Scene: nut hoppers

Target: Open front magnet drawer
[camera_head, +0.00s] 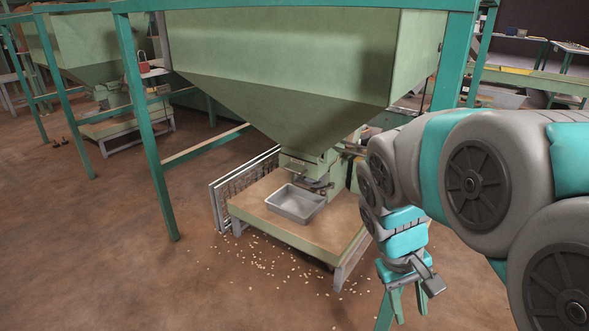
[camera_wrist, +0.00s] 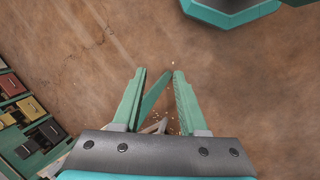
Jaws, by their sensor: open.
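The large green hopper (camera_head: 300,60) narrows down to a green outlet housing (camera_head: 305,165) above a low stand. I cannot single out the front magnet drawer on this housing; its details are small and partly behind my arm. My gripper (camera_head: 408,303) hangs low to the right of the stand, pointing down, apart from the housing. In the wrist view my gripper (camera_wrist: 160,76) is open, with nothing visible between its green fingers and brown floor beneath.
A grey metal tray (camera_head: 296,204) sits on the stand (camera_head: 262,226) under the outlet. A grey grate-like frame (camera_head: 232,186) leans at its left. Green legs (camera_head: 150,130) support the hopper. Green units with red, tan and black parts (camera_wrist: 32,110) show left in the wrist view.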

